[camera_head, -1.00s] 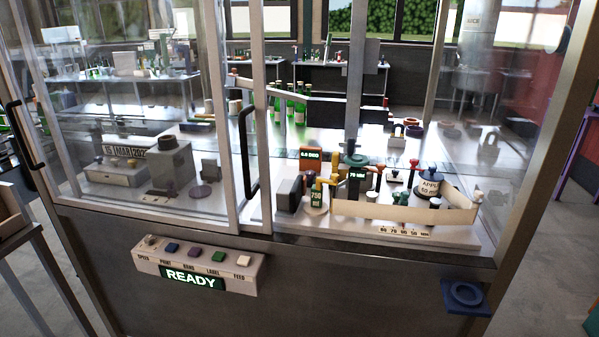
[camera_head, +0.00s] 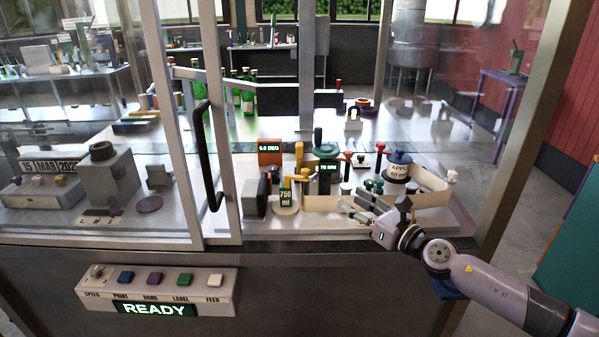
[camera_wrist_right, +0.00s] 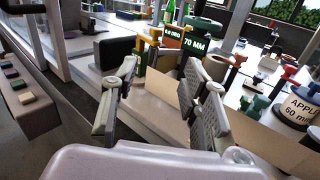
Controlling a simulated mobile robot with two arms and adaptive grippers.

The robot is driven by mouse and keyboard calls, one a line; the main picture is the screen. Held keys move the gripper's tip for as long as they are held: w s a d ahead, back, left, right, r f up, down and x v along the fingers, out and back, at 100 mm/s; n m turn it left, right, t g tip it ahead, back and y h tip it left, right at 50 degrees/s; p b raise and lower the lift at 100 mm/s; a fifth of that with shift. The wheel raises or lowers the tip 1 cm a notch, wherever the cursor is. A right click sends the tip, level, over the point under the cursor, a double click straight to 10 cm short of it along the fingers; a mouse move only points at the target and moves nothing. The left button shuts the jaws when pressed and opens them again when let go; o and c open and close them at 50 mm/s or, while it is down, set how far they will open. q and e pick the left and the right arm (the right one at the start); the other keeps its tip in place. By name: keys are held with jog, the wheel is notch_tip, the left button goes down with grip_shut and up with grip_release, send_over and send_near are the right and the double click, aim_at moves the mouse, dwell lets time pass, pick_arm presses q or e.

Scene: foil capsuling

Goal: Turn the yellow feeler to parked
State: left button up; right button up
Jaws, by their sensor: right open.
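The yellow feeler (camera_head: 298,179) stands upright with a short arm at its top, behind the green "750 ml" tag (camera_head: 286,197). It also shows in the wrist view (camera_wrist_right: 150,44), partly hidden by things near it. My right gripper (camera_head: 352,210) reaches in from the right over the front edge of the bench, to the right of the feeler and apart from it. In the wrist view its two fingers (camera_wrist_right: 170,76) are spread with nothing between them. My left gripper is in neither view.
A low cream-coloured fence (camera_head: 335,203) runs right of the feeler, near my right fingers. A dark block (camera_head: 255,197) stands to its left. Behind are the orange "0.0 DEG" display (camera_head: 270,153) and green "70 MM" display (camera_head: 327,166). A glass door with a black handle (camera_head: 208,160) stands left.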

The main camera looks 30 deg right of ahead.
aim_at(309, 174)
jog(key=shift+n, duration=0.5)
jog(key=w+p, duration=0.1)
jog(key=w, duration=0.4)
jog(key=w+a+p, duration=0.1)
jog(key=w, duration=0.5)
jog(key=w+a+p, duration=0.1)
jog(key=w+p, duration=0.1)
jog(key=w, duration=0.3)
jog(key=shift+w+a+r, duration=0.2)
jog(key=shift+w, duration=0.15)
jog(key=shift+w+a, duration=0.15)
jog(key=shift+w, duration=0.5)
grip_shut()
